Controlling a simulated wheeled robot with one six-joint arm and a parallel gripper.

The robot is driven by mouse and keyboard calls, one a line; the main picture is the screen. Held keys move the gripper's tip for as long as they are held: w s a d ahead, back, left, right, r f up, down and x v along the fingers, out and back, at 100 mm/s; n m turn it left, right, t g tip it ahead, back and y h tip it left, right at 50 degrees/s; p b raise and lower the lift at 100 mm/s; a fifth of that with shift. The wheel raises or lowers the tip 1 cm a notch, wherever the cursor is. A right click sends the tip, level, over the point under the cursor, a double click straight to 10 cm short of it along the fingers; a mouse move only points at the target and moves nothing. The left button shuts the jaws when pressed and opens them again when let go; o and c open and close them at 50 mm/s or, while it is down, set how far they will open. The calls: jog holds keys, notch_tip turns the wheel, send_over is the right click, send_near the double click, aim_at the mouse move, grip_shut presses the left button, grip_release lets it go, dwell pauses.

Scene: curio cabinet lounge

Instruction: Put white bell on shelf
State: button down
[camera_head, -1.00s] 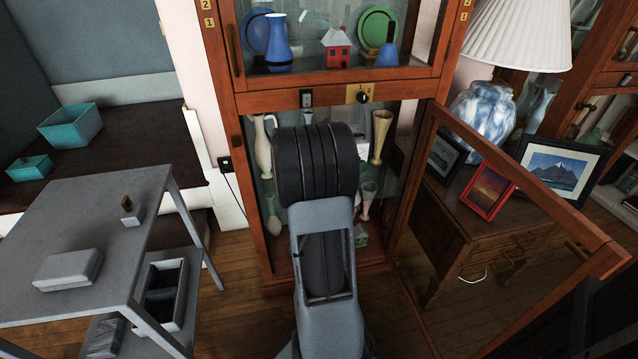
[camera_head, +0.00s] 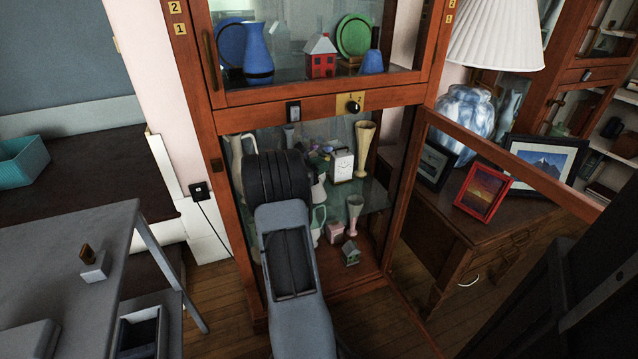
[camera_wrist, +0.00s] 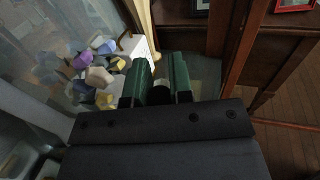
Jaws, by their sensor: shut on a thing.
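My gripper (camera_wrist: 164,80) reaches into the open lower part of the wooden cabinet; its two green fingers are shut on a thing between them. Only a dark knob-like part (camera_wrist: 160,95) and a little pale surface of that thing show, which fits the white bell, but its full shape is hidden. In the head view my wrist hides the gripper and the held thing. The glass shelf (camera_head: 377,198) of the lower compartment is seen behind and to the right of my wrist. I cannot tell whether the held thing touches the shelf.
A white clock (camera_head: 343,165), a tall cream vase (camera_head: 365,147) and a heap of coloured stones (camera_wrist: 92,72) crowd the shelf. A small house (camera_head: 350,253) stands on the cabinet floor. The open cabinet door (camera_head: 520,165) juts out at right. A grey table (camera_head: 60,255) stands left.

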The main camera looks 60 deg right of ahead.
aim_at(319, 195)
notch_tip(319, 195, down, 7)
jog(key=w+d+b, duration=0.1)
jog(key=d+b, duration=0.1)
jog(key=b, duration=0.1)
jog(key=shift+w+d, duration=0.35)
jog(key=shift+d, duration=0.05)
jog(key=shift+f, duration=0.1)
jog(key=c, duration=1)
grip_release()
jog(key=shift+p+v, duration=1.1)
jog(key=shift+v, duration=2.65)
